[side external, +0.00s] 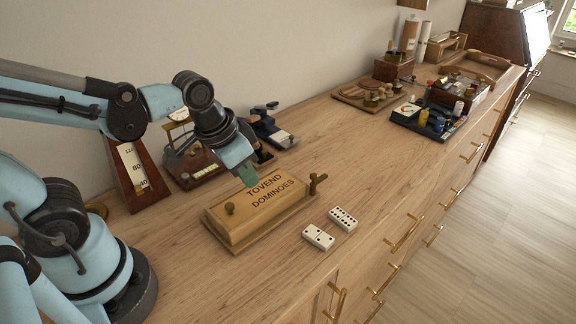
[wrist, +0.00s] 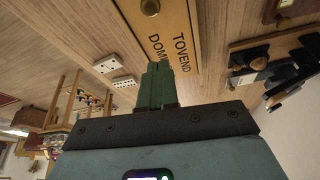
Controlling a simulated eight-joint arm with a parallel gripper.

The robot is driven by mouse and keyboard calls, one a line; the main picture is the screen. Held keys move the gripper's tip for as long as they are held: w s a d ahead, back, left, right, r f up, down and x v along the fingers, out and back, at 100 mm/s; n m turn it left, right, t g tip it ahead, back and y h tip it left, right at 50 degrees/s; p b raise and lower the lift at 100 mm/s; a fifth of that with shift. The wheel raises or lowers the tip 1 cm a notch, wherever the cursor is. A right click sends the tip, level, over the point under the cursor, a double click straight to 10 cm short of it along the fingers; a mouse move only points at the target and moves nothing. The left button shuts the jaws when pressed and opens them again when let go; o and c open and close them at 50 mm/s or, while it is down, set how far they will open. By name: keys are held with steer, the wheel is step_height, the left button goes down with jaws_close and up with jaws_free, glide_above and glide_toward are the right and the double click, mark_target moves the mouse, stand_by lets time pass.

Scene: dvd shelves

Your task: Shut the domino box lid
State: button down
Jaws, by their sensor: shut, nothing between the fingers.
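The wooden domino box (side external: 232,243) sits on the cabinet top in the middle of the side view. Its lid (side external: 262,203) is lettered TOVEND DOMINOES and has a round brass knob (side external: 230,208) at its left end. A brass latch-like piece (side external: 317,183) stands at the box's right end. I cannot tell whether the lid is fully closed. The lid (wrist: 176,22) also shows at the top of the wrist view. My gripper (side external: 249,180) is shut and empty, its green fingertips (wrist: 160,68) at the lid's back edge near the lettering; contact is unclear.
Two white dominoes (side external: 318,237) (side external: 343,218) lie in front of the box. A wooden metronome-like stand (side external: 140,176) and small instruments (side external: 195,165) stand behind it. A dark tray of bottles (side external: 428,120) is farther right. The wood between is clear.

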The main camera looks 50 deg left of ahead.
steer(key=shift+v, duration=3.65)
steer(key=w+a+f+n+t, duration=0.1)
steer(key=w+a+f+t, duration=0.1)
steer(key=t, duration=0.1)
steer(key=shift+w+f+n+y, duration=0.15)
steer(key=shift+f+n+y, duration=0.15)
steer(key=shift+n, duration=0.1)
steer(key=c, duration=1.8)
jaws_free()
steer(key=shift+c, duration=0.2)
